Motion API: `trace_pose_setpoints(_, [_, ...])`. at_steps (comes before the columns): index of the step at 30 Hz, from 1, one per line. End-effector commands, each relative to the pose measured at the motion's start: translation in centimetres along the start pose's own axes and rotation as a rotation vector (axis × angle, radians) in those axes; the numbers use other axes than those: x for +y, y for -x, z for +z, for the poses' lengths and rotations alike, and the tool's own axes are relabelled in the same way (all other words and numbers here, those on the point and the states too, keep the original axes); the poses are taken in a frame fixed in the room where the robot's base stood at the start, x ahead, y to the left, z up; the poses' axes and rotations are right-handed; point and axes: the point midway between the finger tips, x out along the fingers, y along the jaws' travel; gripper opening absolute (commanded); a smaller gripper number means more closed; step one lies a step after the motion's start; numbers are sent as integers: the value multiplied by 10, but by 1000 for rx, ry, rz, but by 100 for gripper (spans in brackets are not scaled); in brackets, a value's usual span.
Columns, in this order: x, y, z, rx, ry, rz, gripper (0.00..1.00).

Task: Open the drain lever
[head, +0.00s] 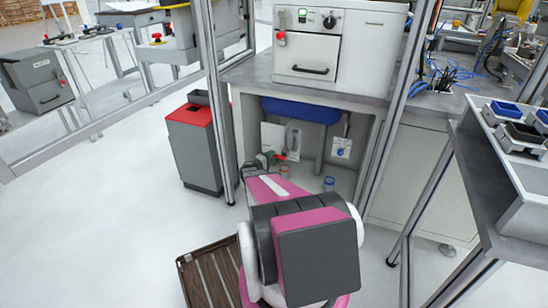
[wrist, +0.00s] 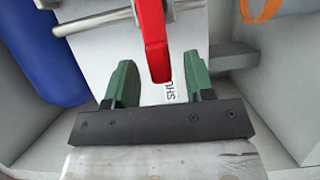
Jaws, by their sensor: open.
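The drain lever is a red bar (wrist: 153,40) in the wrist view. It hangs from the top edge down between the two green fingers of my gripper (wrist: 160,85). The fingers are open, one on each side of the lever, with a gap showing on both sides. A white plate (wrist: 185,50) behind it carries black letters, partly hidden. A metal rod crosses at the top.
A blue tank (head: 300,108) hangs under the cabinet top and shows at the left of the wrist view (wrist: 45,60). Grey cabinet walls enclose the space. A metal post (head: 385,120) stands right of the opening. A grey bin with a red top (head: 195,150) stands left.

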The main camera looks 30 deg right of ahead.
Motion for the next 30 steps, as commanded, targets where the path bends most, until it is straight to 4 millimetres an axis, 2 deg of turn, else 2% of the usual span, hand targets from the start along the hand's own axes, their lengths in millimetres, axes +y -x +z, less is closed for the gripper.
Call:
trace_pose_setpoints(1, [-1,-8,-1,-1,0,0,49])
trace_pose_setpoints(6, [0,-20,-1,1,0,-1,49])
trace_pose_setpoints(16, [0,-23,0,0,0,-1,49])
trace_pose_setpoints(17, [0,-23,0,0,0,-1,46])
trace_pose_setpoints(21, [0,-23,0,0,0,-1,0])
trace_pose_setpoints(30, [-2,-25,-7,0,15,5,0])
